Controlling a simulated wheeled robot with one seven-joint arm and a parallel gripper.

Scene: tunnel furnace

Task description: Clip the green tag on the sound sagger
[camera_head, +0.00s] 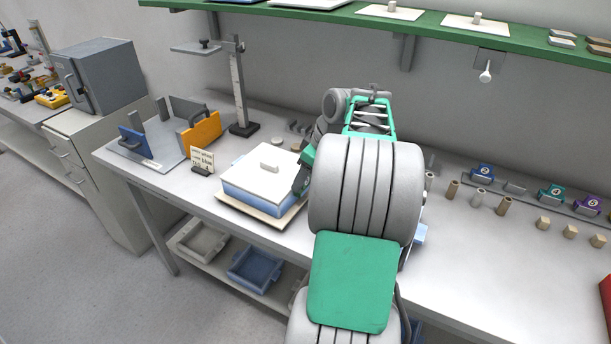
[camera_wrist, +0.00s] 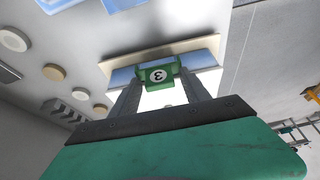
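A blue sagger with a white lid (camera_head: 265,172) sits on a cream slab (camera_head: 236,207) on the bench, left of my arm. My gripper (camera_head: 302,181) is at its right side, mostly hidden by my arm in the head view. In the wrist view, my gripper (camera_wrist: 160,84) has its two fingers on either side of a green tag (camera_wrist: 158,75) marked 3, which appears held between the tips. The sagger's blue wall (camera_wrist: 203,60) and the slab (camera_wrist: 165,49) show right behind the tag. I cannot tell whether the tag touches the wall.
A small sign (camera_head: 202,161) stands left of the sagger, beside a tray with blue and orange parts (camera_head: 200,133). A post stand (camera_head: 238,90) rises behind. A tag rail (camera_head: 535,199) with several coloured tags is at right. A green shelf (camera_head: 420,28) hangs above.

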